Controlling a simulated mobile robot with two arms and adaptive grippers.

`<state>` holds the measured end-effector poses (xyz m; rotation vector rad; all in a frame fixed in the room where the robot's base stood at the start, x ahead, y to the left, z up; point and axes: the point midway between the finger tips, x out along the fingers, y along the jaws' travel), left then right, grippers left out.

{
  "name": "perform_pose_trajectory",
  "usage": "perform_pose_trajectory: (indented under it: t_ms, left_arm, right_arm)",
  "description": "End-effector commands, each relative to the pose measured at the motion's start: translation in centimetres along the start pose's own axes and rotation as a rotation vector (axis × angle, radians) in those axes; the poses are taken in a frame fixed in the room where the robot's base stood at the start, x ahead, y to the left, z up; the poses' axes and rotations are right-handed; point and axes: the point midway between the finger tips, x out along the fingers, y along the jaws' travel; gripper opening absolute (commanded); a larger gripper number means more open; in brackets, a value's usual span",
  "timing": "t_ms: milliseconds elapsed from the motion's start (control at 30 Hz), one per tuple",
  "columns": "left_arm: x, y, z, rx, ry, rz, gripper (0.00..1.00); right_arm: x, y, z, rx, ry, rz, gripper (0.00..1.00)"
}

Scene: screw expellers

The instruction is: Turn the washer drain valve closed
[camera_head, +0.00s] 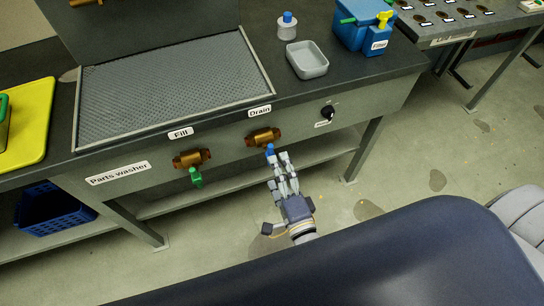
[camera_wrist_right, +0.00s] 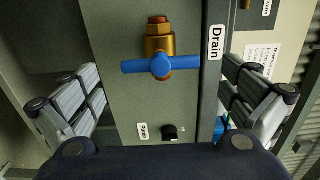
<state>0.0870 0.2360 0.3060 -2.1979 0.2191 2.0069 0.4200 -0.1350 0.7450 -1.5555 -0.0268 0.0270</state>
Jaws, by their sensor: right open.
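The drain valve (camera_head: 263,138) is a brass body on the front panel of the parts washer, under the Drain label (camera_head: 260,111). Its blue handle (camera_head: 270,150) shows just at my right gripper's fingertips. In the right wrist view the blue bar handle (camera_wrist_right: 132,66) lies crosswise to the brass body (camera_wrist_right: 159,44). My right gripper (camera_head: 283,158) is open below and in front of the valve. In the wrist view its fingers stand to either side of the handle, with gaps, apparently not touching it. My left gripper is not in view.
The fill valve (camera_head: 192,158) with a green handle (camera_head: 195,177) is to the left. A black pump knob (camera_head: 327,112) is to the right, also in the wrist view (camera_wrist_right: 169,131). A grey tray (camera_head: 307,60) and white bottle (camera_head: 287,26) stand on top. A lower shelf (camera_head: 230,183) runs beneath.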

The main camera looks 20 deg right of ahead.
Motion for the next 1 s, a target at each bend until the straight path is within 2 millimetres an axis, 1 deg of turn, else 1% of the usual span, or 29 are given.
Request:
perform_pose_trajectory:
  t_ms: [33, 200, 300, 400, 533, 1000]
  left_arm:
    - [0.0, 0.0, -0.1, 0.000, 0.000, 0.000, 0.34]
    - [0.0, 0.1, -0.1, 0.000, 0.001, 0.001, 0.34]
    - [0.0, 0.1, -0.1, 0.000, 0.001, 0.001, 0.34]
    - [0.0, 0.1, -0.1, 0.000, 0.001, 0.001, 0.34]
    - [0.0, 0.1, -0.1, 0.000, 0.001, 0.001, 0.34]
    - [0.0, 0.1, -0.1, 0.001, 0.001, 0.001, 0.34]
  right_arm:
    - [-1.3, 0.1, 0.0, 0.000, -0.001, 0.004, 1.00]
    - [-4.6, 0.0, 0.0, 0.000, -0.001, 0.003, 1.00]
    - [-6.0, 0.0, 0.0, 0.001, 0.000, 0.001, 1.00]
    - [-6.8, 0.0, 0.0, 0.001, 0.000, 0.000, 1.00]
    - [-7.2, -0.1, 0.0, 0.001, 0.000, -0.001, 1.00]
    - [-7.2, -0.1, 0.0, 0.001, 0.001, -0.001, 1.00]
